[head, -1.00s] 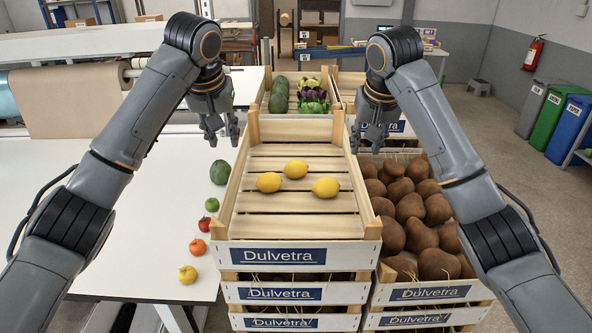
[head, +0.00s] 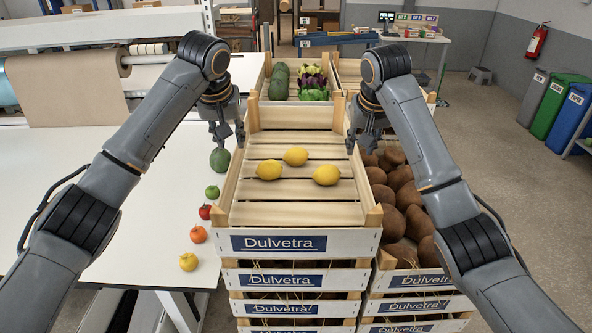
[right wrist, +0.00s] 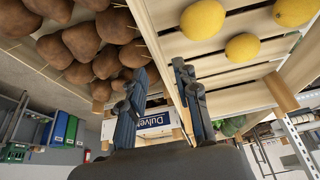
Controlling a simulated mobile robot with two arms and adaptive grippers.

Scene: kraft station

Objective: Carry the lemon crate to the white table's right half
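The lemon crate (head: 300,241) is a pale wooden crate with a blue Dulvetra label and three lemons (head: 326,175) on its slats. It sits on top of a stack of similar crates, right of the white table (head: 140,215). My left gripper (head: 229,136) is open at the crate's left side wall, near its far end. My right gripper (head: 360,143) is open at the right side wall.
Produce stands along the table's right edge: an avocado (head: 220,159), a lime (head: 212,192), a tomato (head: 205,211), an orange (head: 198,235) and a yellow fruit (head: 188,262). A crate of brown produce (head: 407,195) adjoins on the right. More crates stand behind. The table's middle is clear.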

